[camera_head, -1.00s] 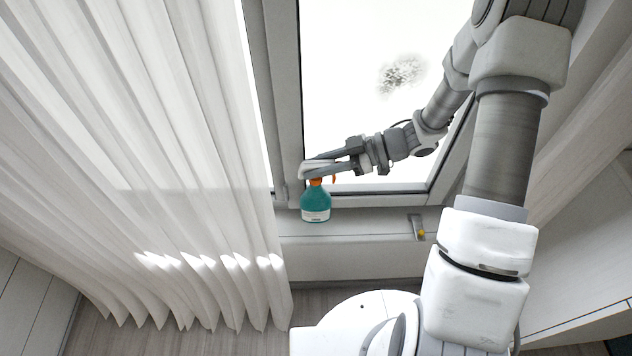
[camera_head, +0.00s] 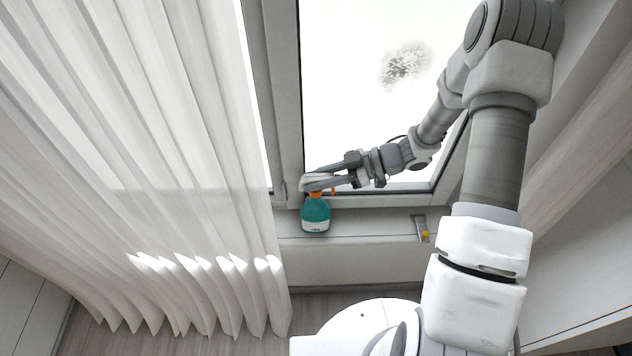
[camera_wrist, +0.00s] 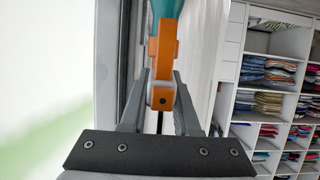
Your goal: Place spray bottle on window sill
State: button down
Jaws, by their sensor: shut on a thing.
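The spray bottle (camera_head: 315,215) has a teal body with a pale label and an orange spray head. In the head view it is upright in front of the window frame, at the window sill (camera_head: 365,224). I cannot tell whether its base touches the sill. In the wrist view the orange head (camera_wrist: 162,55) sits between my two fingers, with part of the teal body at the top edge. The fingers hide part of the head.
A white curtain (camera_head: 150,170) hangs just left of the bottle. The window frame (camera_head: 285,90) rises behind it. Shelves with folded clothes (camera_wrist: 270,100) show in the wrist view.

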jog(key=c, duration=0.9)
grip_release()
jog(key=shift+f, duration=0.1)
jog(key=shift+d+r, duration=0.1)
jog(key=shift+r, duration=0.15)
jog(key=p+v, duration=0.2)
jog(key=v, duration=0.5)
jog(key=shift+d, duration=0.2)
jog(key=shift+p, duration=0.3)
